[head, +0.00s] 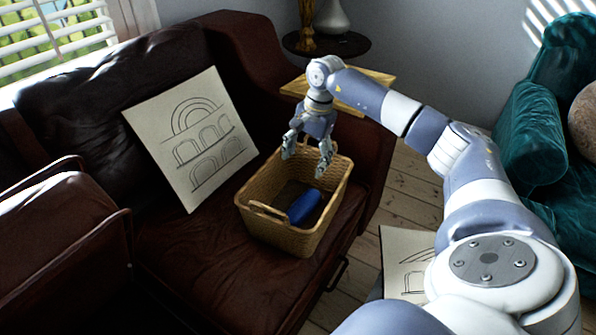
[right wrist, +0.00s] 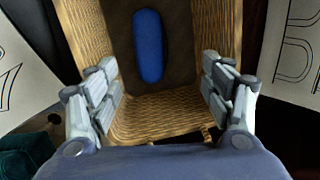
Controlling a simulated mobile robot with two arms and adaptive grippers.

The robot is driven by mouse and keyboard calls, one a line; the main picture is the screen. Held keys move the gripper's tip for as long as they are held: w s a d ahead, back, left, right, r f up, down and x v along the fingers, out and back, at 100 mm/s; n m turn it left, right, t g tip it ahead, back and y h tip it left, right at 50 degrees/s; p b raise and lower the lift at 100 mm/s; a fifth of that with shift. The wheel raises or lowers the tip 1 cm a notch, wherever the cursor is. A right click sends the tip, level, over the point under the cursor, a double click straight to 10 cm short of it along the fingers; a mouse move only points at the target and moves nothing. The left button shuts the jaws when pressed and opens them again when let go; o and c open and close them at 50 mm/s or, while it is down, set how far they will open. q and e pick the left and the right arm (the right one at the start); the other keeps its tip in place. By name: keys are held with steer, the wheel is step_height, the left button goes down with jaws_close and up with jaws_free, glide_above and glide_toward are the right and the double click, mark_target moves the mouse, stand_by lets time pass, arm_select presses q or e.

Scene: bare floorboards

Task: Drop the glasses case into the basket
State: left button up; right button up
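The blue glasses case (head: 303,207) lies inside the wicker basket (head: 328,215), on its floor. In the right wrist view the case (right wrist: 148,46) lies lengthwise in the basket (right wrist: 160,118), clear of my fingers. The basket stands on the seat of the dark red leather sofa. My right gripper (head: 307,150) is above the basket's far end, pointing down, with its fingers spread. In the right wrist view my right gripper (right wrist: 161,88) is open with nothing between its fingers. My left gripper is not in view.
A drawing on a board (head: 192,138) leans against the sofa back, left of the basket. A round dark table (head: 325,44) holds vases behind the sofa. A teal sofa (head: 540,130) stands at right. Another drawing (head: 402,262) is low at right.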

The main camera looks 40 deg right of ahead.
steer(key=shift+r, duration=0.1)
step_height(320, 180, up, 12)
steer(key=s+d, duration=0.1)
steer(key=shift+s+d, duration=0.15)
steer(key=shift+d, duration=0.15)
steer(key=shift+f, duration=0.2)
stand_by(0.4)
